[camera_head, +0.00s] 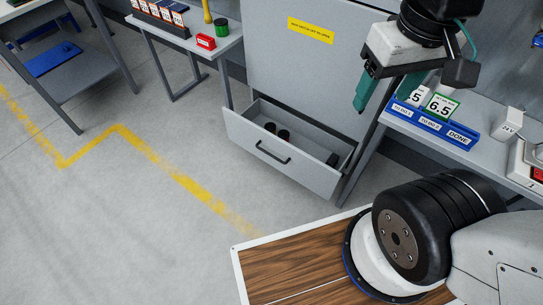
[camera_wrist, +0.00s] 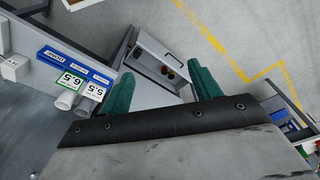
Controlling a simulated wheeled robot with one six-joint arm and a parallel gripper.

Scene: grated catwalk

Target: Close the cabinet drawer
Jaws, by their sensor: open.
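The grey cabinet (camera_head: 300,65) stands at the top middle of the head view, with a yellow label on its front. Its low drawer (camera_head: 245,133) is pulled open and has a dark bar handle (camera_head: 273,153). A few small dark items lie inside the drawer. My gripper (camera_head: 385,100) has green fingers and hangs above and to the right of the drawer, apart from it. It is open and empty. In the wrist view the drawer (camera_wrist: 150,72) lies beyond the fingers of my gripper (camera_wrist: 163,90).
A bench at right carries a blue bin (camera_head: 432,124) with number cards and a small white box (camera_head: 507,124). A side table (camera_head: 200,40) at left holds a red box and a green can. A wood-topped surface (camera_head: 300,260) is near. The floor before the drawer is clear.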

